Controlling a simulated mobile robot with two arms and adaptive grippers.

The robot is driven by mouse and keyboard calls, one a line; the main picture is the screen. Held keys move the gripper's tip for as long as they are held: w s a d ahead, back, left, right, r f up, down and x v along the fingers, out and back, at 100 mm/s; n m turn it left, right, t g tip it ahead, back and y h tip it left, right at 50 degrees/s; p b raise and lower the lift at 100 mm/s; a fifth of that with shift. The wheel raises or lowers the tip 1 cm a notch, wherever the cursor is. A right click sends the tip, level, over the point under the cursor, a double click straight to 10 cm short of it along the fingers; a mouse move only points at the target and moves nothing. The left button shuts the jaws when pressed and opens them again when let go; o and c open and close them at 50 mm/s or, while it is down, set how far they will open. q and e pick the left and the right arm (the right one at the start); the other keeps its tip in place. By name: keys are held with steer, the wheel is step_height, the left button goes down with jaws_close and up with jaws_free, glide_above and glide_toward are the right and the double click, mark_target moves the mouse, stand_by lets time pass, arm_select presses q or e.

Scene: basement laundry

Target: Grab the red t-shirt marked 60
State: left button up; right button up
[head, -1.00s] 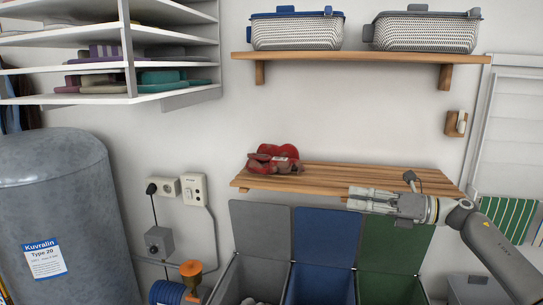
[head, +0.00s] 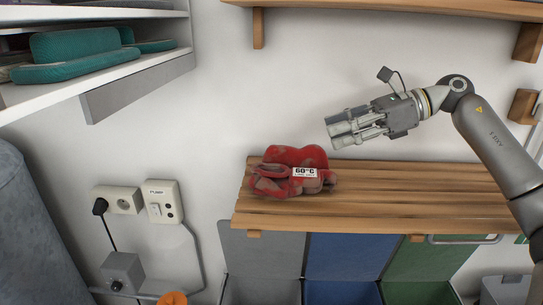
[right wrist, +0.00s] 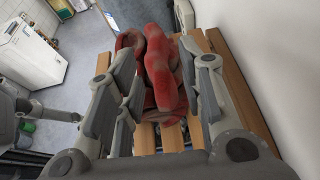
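The red t-shirt (head: 293,172) lies crumpled on the left part of the slatted wooden shelf (head: 400,200). A white label on its front reads 60°C. My right gripper (head: 333,131) is above and to the right of the shirt, pointing left, and looks apart from it. In the right wrist view the shirt (right wrist: 162,65) shows beyond and between the spread fingers of the gripper (right wrist: 165,72), which is open and empty. The label is not visible there.
Grey, blue (head: 346,255) and green bins with raised lids stand below the shelf. Another wooden shelf (head: 390,8) is above. White shelving (head: 140,85) with folded cloths is at the upper left. The wooden shelf right of the shirt is clear.

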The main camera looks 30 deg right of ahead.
mark_target(297, 145)
steer(key=x, duration=0.1)
steer(key=p+x, duration=0.1)
steer(key=x, duration=0.2)
steer(key=shift+s+a+r+p, duration=0.2)
steer(key=shift+s+a+p, duration=0.05)
steer(key=shift+a+p, duration=0.2)
steer(key=shift+w+a+f, duration=0.15)
steer(key=shift+w+a, duration=0.05)
steer(key=shift+a, duration=0.05)
steer(key=p+x, duration=0.2)
steer(key=x, duration=0.2)
steer(key=shift+a+p, duration=0.1)
steer(key=shift+p, duration=0.3)
steer(key=shift+w+a+f, duration=0.2)
steer(key=shift+a, duration=0.05)
steer(key=shift+w+a+f, duration=0.1)
steer(key=shift+f, duration=0.05)
steer(key=c, duration=0.5)
arm_select(q)
steer(key=s+r, duration=0.4)
steer(key=shift+s+a+r+g, duration=0.25)
steer(key=shift+s+r+g, duration=0.05)
steer(key=shift+s, duration=0.05)
arm_select(e)
jaws_close()
